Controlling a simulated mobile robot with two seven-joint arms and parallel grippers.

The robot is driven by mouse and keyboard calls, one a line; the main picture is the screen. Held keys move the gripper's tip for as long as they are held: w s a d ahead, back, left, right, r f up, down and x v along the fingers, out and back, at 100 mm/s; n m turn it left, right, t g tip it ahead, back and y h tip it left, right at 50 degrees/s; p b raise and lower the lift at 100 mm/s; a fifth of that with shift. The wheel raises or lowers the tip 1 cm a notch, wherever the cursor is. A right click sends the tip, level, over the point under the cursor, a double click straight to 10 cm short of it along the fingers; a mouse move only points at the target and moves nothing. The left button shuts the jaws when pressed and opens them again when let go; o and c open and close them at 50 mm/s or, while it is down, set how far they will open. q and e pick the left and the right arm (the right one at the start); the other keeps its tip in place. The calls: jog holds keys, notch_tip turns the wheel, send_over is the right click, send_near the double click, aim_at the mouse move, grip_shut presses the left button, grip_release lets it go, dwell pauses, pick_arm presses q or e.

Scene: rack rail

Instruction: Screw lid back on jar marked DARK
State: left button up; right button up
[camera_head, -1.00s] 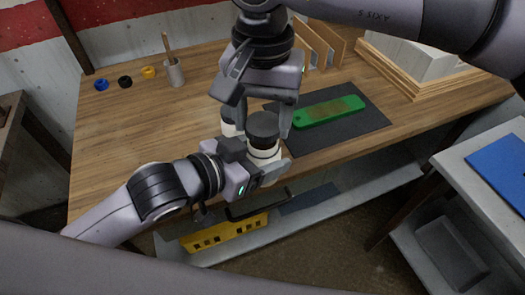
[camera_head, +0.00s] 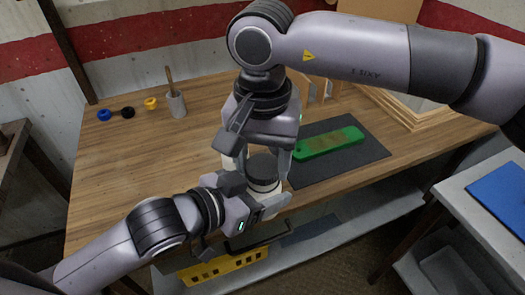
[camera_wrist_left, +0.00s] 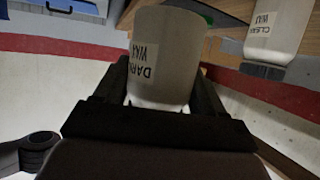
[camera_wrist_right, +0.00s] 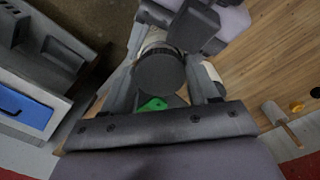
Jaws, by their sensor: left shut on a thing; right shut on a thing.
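The jar labelled DARK WAX (camera_wrist_left: 165,55) is held between the fingers of my left gripper (camera_head: 268,205), which is shut on it, above the front edge of the workbench. The label reads upside down in the left wrist view. A dark round lid (camera_head: 263,166) sits at the jar's top; it also shows in the right wrist view (camera_wrist_right: 160,70). My right gripper (camera_wrist_right: 165,95) points down from above, its fingers on both sides of the lid and shut on it. I cannot tell how far the lid is threaded.
A second jar, labelled CLEAR WAX (camera_wrist_left: 278,28), stands close by on the bench. A green board (camera_head: 328,143) lies on a dark mat (camera_head: 350,165) at right. A cup (camera_head: 177,104) and small coloured rings (camera_head: 150,103) are at the back left. A yellow crate (camera_head: 225,266) is below.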

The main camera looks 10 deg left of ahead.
jog(key=shift+f, duration=0.55)
dwell(0.5)
pick_arm(q)
grip_shut()
pick_arm(e)
jog(key=m, duration=0.7)
jog(key=shift+a, duration=0.1)
jog(key=m, duration=0.6)
jog(key=shift+w, duration=0.15)
jog(key=o, duration=1.2)
